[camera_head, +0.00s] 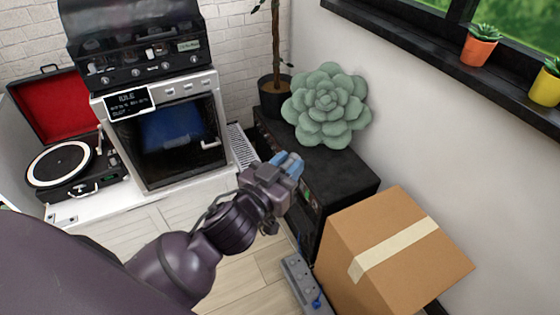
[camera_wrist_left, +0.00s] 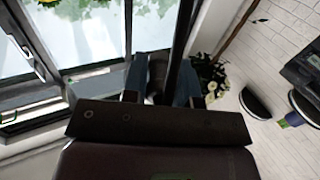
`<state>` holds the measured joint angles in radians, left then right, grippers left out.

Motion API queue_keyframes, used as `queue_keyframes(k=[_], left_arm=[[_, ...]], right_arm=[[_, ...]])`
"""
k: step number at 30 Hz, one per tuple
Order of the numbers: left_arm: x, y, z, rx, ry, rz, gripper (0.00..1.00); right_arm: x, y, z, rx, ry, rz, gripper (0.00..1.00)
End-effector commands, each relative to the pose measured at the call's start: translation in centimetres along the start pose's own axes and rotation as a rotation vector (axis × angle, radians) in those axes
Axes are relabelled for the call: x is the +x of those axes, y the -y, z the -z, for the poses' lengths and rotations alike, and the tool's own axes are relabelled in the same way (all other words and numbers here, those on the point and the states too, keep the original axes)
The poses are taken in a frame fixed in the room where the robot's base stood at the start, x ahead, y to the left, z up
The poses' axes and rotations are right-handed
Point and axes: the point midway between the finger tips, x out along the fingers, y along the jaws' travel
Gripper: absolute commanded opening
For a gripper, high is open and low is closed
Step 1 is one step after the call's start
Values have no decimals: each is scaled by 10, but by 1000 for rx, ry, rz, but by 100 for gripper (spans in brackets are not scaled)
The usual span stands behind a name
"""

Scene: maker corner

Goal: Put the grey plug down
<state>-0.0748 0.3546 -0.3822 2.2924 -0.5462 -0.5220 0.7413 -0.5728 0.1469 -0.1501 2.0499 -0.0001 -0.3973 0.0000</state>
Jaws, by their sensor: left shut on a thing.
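My left gripper (camera_head: 288,163) is in the middle of the head view, with blue fingertips, raised in front of the black cabinet (camera_head: 335,175). In the left wrist view my left gripper (camera_wrist_left: 160,88) is shut on a dark grey thing, which I take to be the grey plug (camera_wrist_left: 157,72). It sits between the two blue fingers and is partly hidden by the gripper body. In the head view the plug cannot be made out clearly. My right gripper is not in view.
A grey power strip (camera_head: 297,277) with a blue plug (camera_head: 317,302) lies on the floor beside a cardboard box (camera_head: 420,260). A green succulent (camera_head: 325,105) stands on the cabinet, whose front top is clear. An oven (camera_head: 165,140) and record player (camera_head: 62,165) are left.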

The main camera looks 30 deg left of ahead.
Motion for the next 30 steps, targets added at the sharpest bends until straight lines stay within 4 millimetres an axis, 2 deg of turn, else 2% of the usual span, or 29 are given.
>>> queue_keyframes(k=[6,15,23,30], left_arm=[[2,-38,32,3,-5,-186,0],[5,-83,66,0,-2,-404,0],[5,-105,82,-1,0,-509,0],[9,-112,81,-1,3,-560,0]], right_arm=[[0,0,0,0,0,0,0],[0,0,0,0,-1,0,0],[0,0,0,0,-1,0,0],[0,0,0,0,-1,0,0]])
